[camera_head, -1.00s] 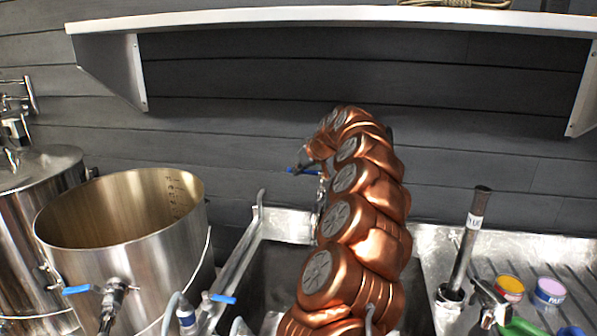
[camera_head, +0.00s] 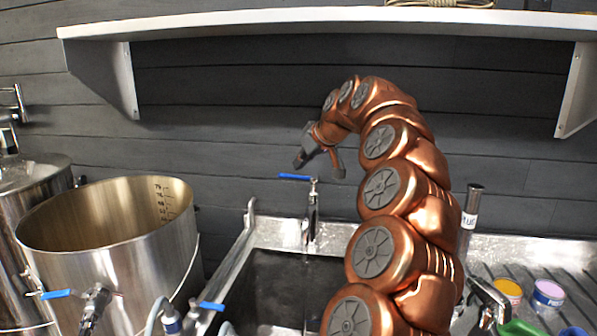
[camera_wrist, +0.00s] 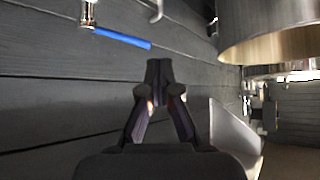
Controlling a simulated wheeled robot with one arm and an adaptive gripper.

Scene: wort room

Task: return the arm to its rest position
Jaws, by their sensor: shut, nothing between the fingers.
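My copper arm rises over the right part of the sink in the head view and bends left at its top. My gripper (camera_head: 303,160) hangs at its end, pointing down and left, above and left of the blue-handled tap (camera_head: 312,205). In the wrist view my gripper (camera_wrist: 159,68) has its fingertips together, with nothing between them. The tap's blue handle (camera_wrist: 122,38) shows there at the upper left, apart from the fingers.
The sink (camera_head: 275,285) lies below the arm. An open steel pot (camera_head: 115,260) stands at the left. A white shelf (camera_head: 330,17) hangs above on the dark plank wall. A dark tube (camera_head: 468,215) and small tubs (camera_head: 548,292) stand at the right.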

